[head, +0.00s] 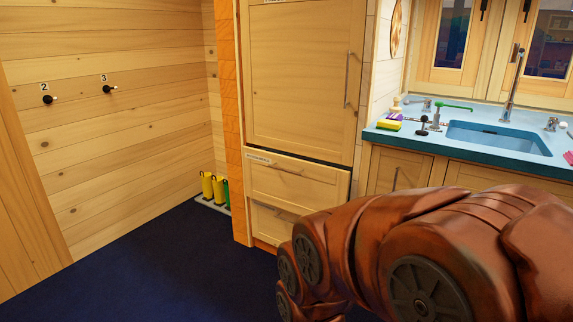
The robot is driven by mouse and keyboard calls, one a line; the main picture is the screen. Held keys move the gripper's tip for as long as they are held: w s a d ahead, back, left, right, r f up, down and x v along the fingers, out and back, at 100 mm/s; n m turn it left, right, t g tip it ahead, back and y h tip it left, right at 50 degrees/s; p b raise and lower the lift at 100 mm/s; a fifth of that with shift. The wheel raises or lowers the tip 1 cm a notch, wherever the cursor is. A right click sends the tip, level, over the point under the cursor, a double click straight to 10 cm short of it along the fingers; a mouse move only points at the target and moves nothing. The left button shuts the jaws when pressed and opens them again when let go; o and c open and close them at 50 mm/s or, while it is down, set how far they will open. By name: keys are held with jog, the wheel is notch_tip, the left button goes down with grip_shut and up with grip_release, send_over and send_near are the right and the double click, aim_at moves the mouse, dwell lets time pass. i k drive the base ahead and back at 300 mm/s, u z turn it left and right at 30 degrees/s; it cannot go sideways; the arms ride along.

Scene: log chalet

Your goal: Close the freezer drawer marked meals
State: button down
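A tall pale wood fridge-freezer cabinet (300,75) stands in the middle of the head view. Below its big door are two drawer fronts. The upper drawer (305,188) has a bar handle and a small white label (258,158) at its top left, too small to read. A dark gap runs above it, and it looks slightly forward of the door. The lower drawer (268,222) also has a handle; my reddish-brown arm hides its right part. I cannot read which drawer is marked meals. My gripper is not in view; only arm links show, at lower right.
A blue counter (400,135) with a sink (495,138) and tap is at right. Yellow and green boots (212,188) stand on a tray left of the cabinet. Numbered wall hooks (108,89) are at left. The dark blue floor (150,265) is clear at lower left.

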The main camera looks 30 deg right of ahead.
aim_at(302, 185)
jog(key=z, duration=0.55)
jog(key=i, duration=1.25)
jog(key=u, duration=0.7)
jog(key=i, duration=0.35)
jog(key=u, duration=0.35)
